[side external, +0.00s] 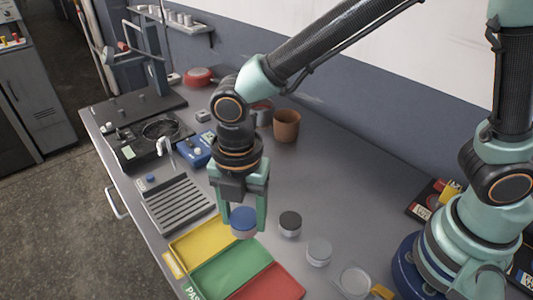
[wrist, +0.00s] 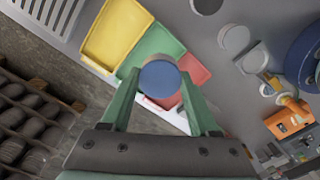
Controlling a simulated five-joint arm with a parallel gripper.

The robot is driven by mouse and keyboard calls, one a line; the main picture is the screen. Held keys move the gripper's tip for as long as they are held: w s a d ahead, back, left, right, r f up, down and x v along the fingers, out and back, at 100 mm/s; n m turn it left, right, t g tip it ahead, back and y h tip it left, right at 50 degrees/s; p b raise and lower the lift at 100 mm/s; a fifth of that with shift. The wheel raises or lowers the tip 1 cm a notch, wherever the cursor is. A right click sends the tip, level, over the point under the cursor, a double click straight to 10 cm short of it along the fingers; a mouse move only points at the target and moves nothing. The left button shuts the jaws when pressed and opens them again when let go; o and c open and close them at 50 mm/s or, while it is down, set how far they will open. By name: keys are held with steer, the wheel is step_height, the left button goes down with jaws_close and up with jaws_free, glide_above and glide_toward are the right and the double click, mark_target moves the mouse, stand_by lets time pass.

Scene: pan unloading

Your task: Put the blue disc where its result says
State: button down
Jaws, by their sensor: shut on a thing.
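My gripper (side external: 245,222) is shut on the blue disc (side external: 243,217), which has a blue top and a pale lower side. The disc also shows between the fingertips in the wrist view (wrist: 160,78). It is held level above the back part of the trays; its height is hard to tell. Below are a yellow tray (side external: 207,236), a green tray (side external: 225,270) and a red tray (side external: 278,284), side by side. The green tray has a label reading PASS (side external: 193,293). In the wrist view the disc overlaps the green tray (wrist: 152,42) and red tray (wrist: 195,70).
A dark disc (side external: 290,220), a grey disc (side external: 319,249) and a clear dish (side external: 355,281) stand right of the trays. A slotted grey rack (side external: 178,205) lies left. A blue instrument (side external: 197,149) and a brown pot (side external: 286,126) stand behind.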

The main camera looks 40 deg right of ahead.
mark_target(247, 258)
step_height(247, 258, down, 11)
steer(key=shift+r, duration=0.15)
stand_by(0.5)
steer(key=shift+c, duration=2.1)
jaws_free()
